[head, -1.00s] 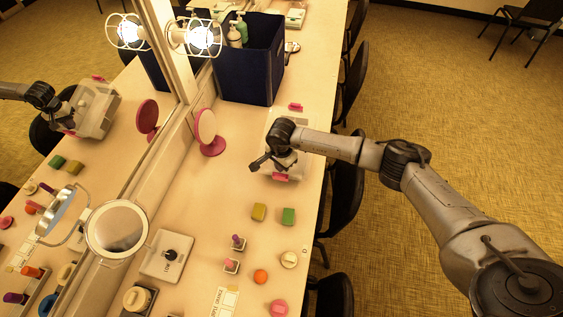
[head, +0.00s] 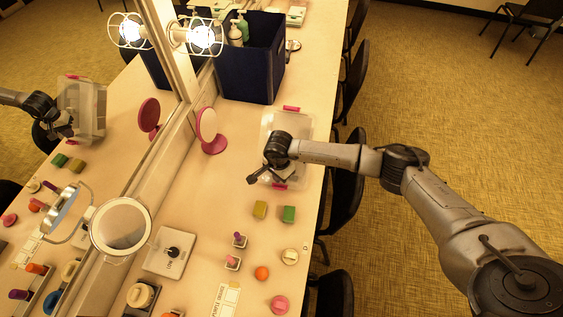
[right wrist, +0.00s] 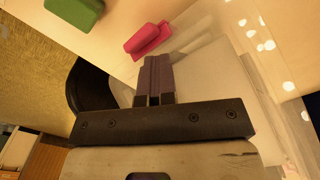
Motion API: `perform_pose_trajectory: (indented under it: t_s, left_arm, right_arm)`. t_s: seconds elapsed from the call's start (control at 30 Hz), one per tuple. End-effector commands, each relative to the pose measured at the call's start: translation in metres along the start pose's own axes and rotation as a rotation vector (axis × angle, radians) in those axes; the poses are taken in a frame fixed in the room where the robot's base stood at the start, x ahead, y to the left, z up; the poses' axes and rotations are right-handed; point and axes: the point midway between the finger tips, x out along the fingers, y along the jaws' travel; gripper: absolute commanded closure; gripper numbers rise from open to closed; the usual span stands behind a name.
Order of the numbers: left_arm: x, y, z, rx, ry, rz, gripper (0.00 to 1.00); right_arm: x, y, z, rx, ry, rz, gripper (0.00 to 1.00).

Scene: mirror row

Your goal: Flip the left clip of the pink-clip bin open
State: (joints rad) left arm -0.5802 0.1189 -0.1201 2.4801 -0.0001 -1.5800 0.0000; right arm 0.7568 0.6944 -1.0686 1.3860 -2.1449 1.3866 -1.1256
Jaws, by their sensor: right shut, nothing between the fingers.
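The clear, pale bin (head: 302,140) stands on the counter by its right edge. One pink clip (head: 291,108) is on its far end and another pink clip (head: 279,186) is on its near end. My right gripper (head: 272,177) is over the bin's near end and covers part of it. In the right wrist view its fingers (right wrist: 155,78) are shut and empty, just short of a pink clip (right wrist: 148,38) beside the clear bin wall (right wrist: 235,50). I cannot tell whether that clip is latched or swung out. My left gripper is not in view.
A yellow sponge (head: 260,210) and a green sponge (head: 289,214) lie in front of the bin. A pink round mirror (head: 207,130) stands to its left and a dark blue box (head: 250,70) behind. The long wall mirror at left reflects the bin and my arm.

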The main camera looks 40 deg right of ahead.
Motion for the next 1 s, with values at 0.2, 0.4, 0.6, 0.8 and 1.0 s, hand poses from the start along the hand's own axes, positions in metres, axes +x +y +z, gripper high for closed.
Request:
perform_pose_trajectory:
  t_s: [0.2, 0.4, 0.6, 0.8, 1.0]
  left_arm:
    - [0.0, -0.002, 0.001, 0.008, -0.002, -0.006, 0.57]
    - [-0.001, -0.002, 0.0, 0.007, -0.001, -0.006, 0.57]
    - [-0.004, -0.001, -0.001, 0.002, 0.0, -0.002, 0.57]
    - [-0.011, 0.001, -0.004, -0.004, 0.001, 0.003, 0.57]
    - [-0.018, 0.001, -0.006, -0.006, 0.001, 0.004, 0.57]
  right_arm:
    - [0.004, 0.005, 0.0, 0.003, 0.005, 0.009, 1.0]
    - [0.002, 0.004, 0.001, 0.002, 0.003, 0.007, 1.0]
    - [-0.005, 0.004, 0.0, 0.001, 0.003, 0.007, 1.0]
    - [-0.019, 0.002, -0.001, 0.001, 0.003, 0.006, 1.0]
    - [-0.035, 0.001, -0.004, 0.002, 0.003, 0.005, 1.0]
